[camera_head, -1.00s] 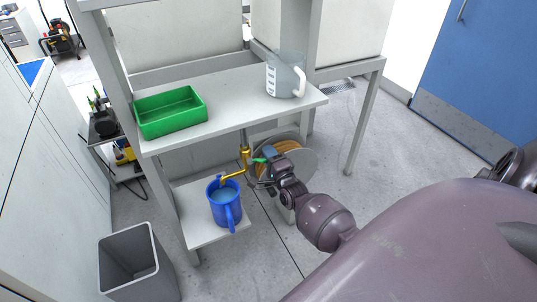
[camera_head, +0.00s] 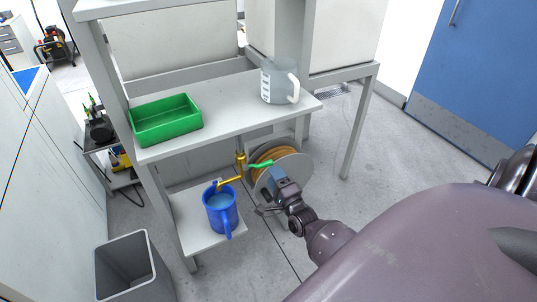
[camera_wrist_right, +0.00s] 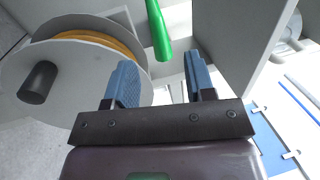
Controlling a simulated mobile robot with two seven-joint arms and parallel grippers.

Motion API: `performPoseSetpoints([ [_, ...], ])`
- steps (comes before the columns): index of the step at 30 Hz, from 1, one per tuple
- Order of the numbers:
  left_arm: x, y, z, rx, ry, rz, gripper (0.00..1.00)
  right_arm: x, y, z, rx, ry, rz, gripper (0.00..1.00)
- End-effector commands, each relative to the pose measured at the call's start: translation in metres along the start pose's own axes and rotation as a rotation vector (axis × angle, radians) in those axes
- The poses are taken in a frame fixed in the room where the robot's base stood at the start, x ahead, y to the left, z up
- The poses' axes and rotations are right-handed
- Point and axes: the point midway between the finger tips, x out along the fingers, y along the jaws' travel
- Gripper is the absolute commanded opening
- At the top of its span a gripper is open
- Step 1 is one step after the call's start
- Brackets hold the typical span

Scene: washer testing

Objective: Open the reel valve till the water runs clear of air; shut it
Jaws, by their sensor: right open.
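The brass valve (camera_head: 240,165) with its spout stands beside the hose reel (camera_head: 292,172). Its green lever handle (camera_head: 260,164) points right, across the reel's face. The spout ends over a blue jug (camera_head: 221,212) that holds water; I cannot make out a stream or bubbles. My right gripper (camera_head: 277,178) is open and empty, just below and to the right of the handle. In the right wrist view the green handle (camera_wrist_right: 158,28) lies beyond the two blue fingers of the gripper (camera_wrist_right: 161,72), apart from them. My left gripper is not in view.
The jug stands on a low shelf (camera_head: 190,216). Above it, a white bench top (camera_head: 232,118) bears a green tray (camera_head: 166,130) and a clear measuring jug (camera_head: 279,80). A grey bin (camera_head: 128,268) stands at the lower left. Floor right of the reel is clear.

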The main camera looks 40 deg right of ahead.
Motion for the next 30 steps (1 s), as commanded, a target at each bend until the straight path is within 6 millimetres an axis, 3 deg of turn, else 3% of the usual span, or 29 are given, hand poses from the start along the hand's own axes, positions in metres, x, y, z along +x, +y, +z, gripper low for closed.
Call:
performPoseSetpoints([
  [3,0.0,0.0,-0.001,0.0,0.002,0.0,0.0,-0.018,0.0,0.0,0.001,0.001,0.002,0.5],
  [9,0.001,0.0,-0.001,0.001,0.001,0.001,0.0,-0.033,0.0,0.0,0.001,0.0,0.0,0.5],
  [30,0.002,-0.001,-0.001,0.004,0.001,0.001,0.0,-0.035,0.0,0.0,-0.014,0.0,0.0,0.5],
])
